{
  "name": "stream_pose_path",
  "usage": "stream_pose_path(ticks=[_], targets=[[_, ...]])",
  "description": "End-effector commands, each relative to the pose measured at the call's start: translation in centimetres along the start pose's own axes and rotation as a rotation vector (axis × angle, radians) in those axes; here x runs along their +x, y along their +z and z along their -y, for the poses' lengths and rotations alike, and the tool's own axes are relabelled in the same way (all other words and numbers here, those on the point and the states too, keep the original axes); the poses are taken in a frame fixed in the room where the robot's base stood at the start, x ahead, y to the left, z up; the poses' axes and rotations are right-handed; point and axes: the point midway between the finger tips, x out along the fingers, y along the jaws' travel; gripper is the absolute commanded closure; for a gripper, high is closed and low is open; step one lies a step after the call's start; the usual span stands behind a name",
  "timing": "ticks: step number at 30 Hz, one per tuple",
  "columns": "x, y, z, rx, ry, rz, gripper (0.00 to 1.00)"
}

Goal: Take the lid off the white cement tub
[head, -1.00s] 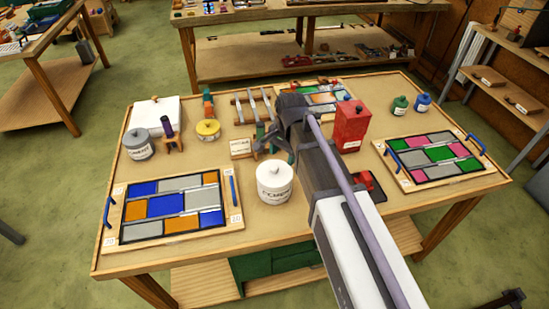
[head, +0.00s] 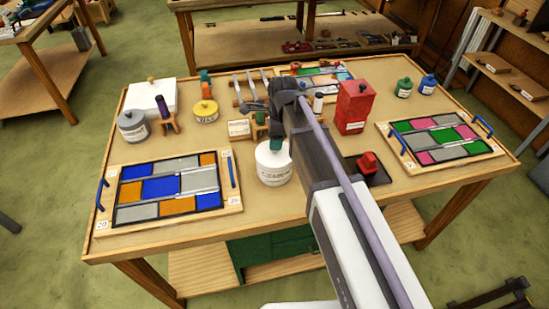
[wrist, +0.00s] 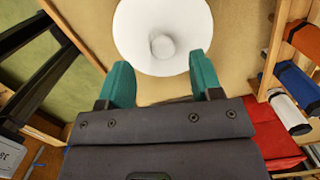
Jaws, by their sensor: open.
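The white cement tub (head: 273,170) stands upright near the front middle of the bench, with dark lettering on its side. Its white lid (wrist: 135,30) is on it; the round knob (wrist: 162,47) shows from above in the wrist view. My gripper (wrist: 161,66) is open, with its teal fingers apart to the left and right of the knob's line and a little short of it in the picture. In the head view a teal fingertip of my gripper (head: 275,146) is over the lid and hides the knob. I cannot tell whether it touches.
A grey tub (head: 133,128) and a yellow tub (head: 205,112) stand at the left. A blue-orange panel (head: 168,190) lies front left, a pink-green panel (head: 440,139) right. A red can (head: 354,106) and a dark tray with a red item (head: 368,163) are right of the tub.

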Motion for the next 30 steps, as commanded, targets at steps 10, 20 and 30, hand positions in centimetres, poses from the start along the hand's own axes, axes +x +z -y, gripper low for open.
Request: stream_pose_path(ticks=[10, 20, 30], targets=[[4.9, -0.3, 0.2, 0.0, 0.0, 0.0, 0.41], [4.7, -0.3, 0.2, -0.001, 0.0, 0.0, 0.59], [4.7, -0.3, 0.2, -0.001, 0.0, 0.0, 0.92]])
